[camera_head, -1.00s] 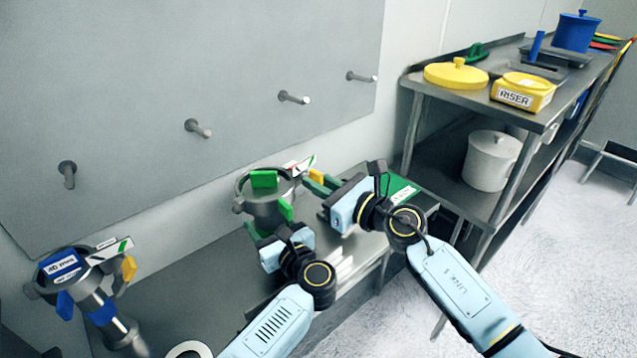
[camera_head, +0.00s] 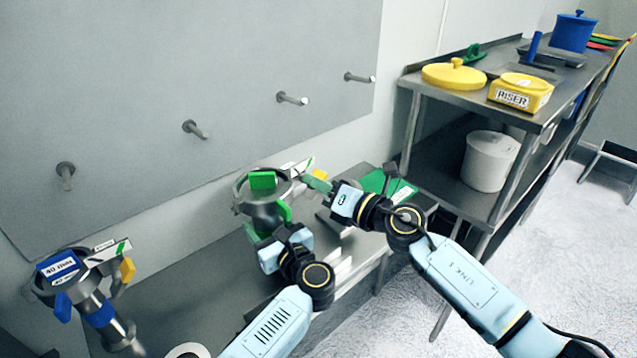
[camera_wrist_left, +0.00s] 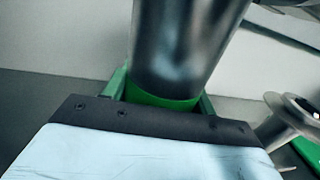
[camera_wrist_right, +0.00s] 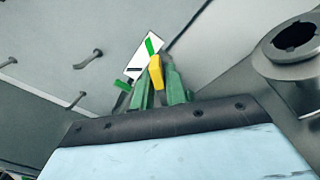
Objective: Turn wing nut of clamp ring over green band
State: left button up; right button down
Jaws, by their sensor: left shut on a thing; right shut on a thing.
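The grey metal sifter body (camera_head: 262,212) with a green tag (camera_head: 263,181) stands at the counter's back. My left gripper (camera_head: 272,222) is shut around its lower tube; in the left wrist view the metal tube (camera_wrist_left: 188,45) and green band (camera_wrist_left: 160,98) lie between its green fingers. The yellow wing nut (camera_wrist_right: 157,72) sits between the green fingers of my right gripper (camera_wrist_right: 160,85), which is shut on it. A white plate with a green mark (camera_wrist_right: 147,52) lies just beyond the nut. In the head view the fingers partly hide the nut.
A second sifter unit with a blue tag (camera_head: 58,264) and its own yellow wing nut (camera_head: 127,270) stands at the left. Pegs (camera_head: 292,98) stick out of the wall panel. A shelf rack (camera_head: 450,98) with yellow items stands at the right.

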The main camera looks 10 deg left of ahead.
jog(key=shift+m, duration=0.4)
jog(key=c, duration=1.5)
grip_release()
jog(key=shift+c, duration=0.2)
jog(key=shift+d, duration=0.15)
jog(key=v, duration=1.2)
pick_arm(q)
jog(key=o, duration=1.6)
jog(key=shift+o, duration=0.2)
